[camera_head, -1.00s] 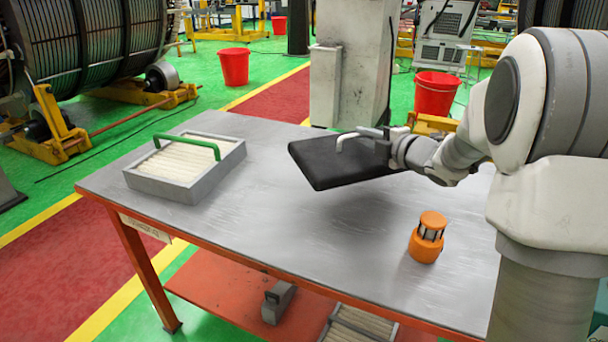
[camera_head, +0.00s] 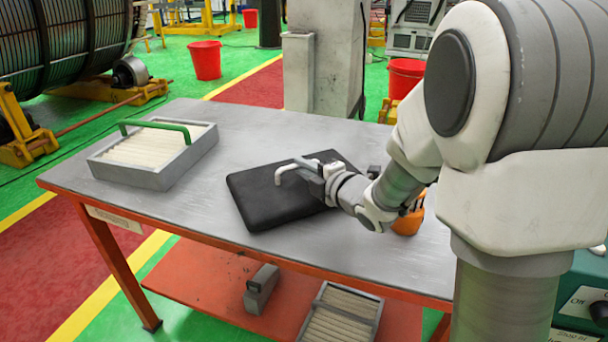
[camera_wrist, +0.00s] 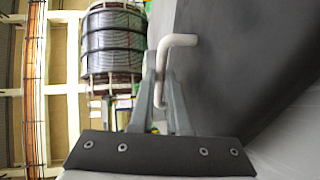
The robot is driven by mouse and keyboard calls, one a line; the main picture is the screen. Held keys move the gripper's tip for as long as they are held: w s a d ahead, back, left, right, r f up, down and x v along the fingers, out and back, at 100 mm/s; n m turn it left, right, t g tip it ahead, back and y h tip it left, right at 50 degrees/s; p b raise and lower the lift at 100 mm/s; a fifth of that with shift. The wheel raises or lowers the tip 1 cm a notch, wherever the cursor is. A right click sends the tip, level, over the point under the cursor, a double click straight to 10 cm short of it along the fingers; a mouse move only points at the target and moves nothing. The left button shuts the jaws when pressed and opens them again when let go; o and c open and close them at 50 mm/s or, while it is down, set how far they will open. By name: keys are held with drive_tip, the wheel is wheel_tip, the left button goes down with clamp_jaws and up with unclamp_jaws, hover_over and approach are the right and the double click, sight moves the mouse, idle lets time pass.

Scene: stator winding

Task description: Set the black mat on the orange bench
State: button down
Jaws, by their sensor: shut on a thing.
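The black mat (camera_head: 270,201) is a flat dark slab with a pale bent handle (camera_head: 300,169). In the head view it is over the middle of the grey-topped orange bench (camera_head: 350,276), close to the top; I cannot tell whether it touches. My gripper (camera_head: 318,180) is shut on the mat's handle, to the right of the mat's middle. In the wrist view the fingers (camera_wrist: 165,100) close around the pale handle (camera_wrist: 180,42), with the black mat (camera_wrist: 250,50) beyond it on the right.
A grey tray (camera_head: 150,178) of pale strips with a green handle stands at the bench's left end. An orange object (camera_head: 408,222) is partly hidden behind my arm at the right. The lower shelf holds a grey block (camera_head: 261,289) and another tray (camera_head: 341,315).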

drive_tip(key=shift+f, duration=0.3)
drive_tip(key=shift+f, duration=0.2)
drive_tip(key=c, duration=0.9)
unclamp_jaws()
